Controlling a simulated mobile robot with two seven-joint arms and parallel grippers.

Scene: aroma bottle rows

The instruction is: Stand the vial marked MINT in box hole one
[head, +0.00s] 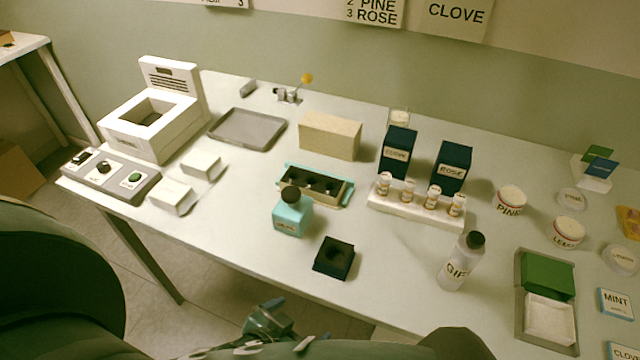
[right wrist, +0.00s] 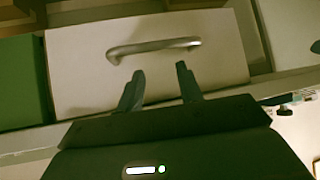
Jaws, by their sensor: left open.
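Several small vials with pale caps (head: 408,192) stand upright in a white rack (head: 415,212) right of centre in the head view. Their labels are too small to read, so I cannot tell which is MINT. A teal box with a dark insert with holes (head: 345,192) lies left of the rack; a teal bottle partly hides its front. I see no vial in its holes. My left gripper (head: 268,318) is open and empty, low in front of the table edge, away from the vials. My right gripper (right wrist: 159,86) is open and empty before a drawer front with a metal handle (right wrist: 153,46).
A teal bottle (head: 292,216), a black holder (head: 334,258) and a GIF bottle (head: 461,262) stand near the front edge. Dark CLOVE (head: 397,152) and ROSE (head: 452,167) boxes stand behind the rack. A MINT card (head: 615,303) and a green-and-white tray (head: 520,315) lie at right.

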